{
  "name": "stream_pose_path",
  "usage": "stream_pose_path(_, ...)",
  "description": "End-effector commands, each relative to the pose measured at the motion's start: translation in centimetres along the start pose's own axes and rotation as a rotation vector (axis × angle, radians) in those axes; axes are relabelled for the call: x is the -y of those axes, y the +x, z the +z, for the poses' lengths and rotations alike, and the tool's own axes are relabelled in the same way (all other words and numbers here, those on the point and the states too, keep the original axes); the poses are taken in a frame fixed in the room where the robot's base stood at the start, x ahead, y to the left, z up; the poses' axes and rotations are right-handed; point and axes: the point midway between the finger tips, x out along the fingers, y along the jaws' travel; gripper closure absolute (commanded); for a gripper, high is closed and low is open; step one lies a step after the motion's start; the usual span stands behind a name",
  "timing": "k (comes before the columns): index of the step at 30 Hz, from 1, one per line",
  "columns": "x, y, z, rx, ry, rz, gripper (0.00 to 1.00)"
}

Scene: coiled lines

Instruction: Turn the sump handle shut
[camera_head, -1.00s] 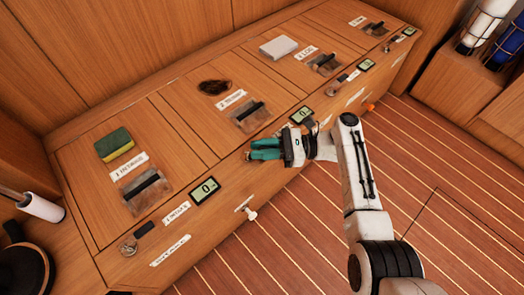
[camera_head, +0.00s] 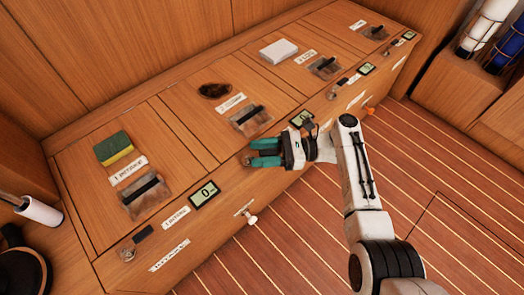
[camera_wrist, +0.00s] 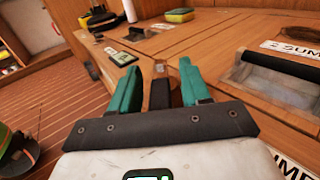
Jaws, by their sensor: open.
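My gripper (camera_head: 252,153) is open at the front edge of the wooden bench, its teal fingers pointing left in the head view. In the wrist view, a dark bar that looks like the sump handle (camera_wrist: 160,95) lies between the spread fingers (camera_wrist: 159,80), with a metal piece at its far end. I cannot tell if the fingers touch it. A label reading "2 SUMP" (camera_wrist: 290,47) is at the right in the wrist view. The clear-lidded recess with a black bar (camera_head: 250,118) for station 2 lies behind the gripper. In the head view my gripper hides most of the handle.
A similar black handle (camera_head: 144,233) sits at station 1, beside a digital display (camera_head: 203,194). Another display (camera_head: 301,118) stands just behind my gripper. A white knob (camera_head: 252,219) and an orange knob (camera_head: 369,111) stick out of the bench front. The striped floor is clear.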

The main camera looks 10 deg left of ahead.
Motion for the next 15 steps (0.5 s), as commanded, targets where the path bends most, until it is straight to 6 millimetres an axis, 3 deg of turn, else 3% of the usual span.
stream_pose_path(7, 0.1, -1.3, 0.1, 0.000, 0.001, -0.003, 0.53)
stream_pose_path(15, 0.1, -6.3, 0.0, 0.000, 0.002, -0.004, 0.53)
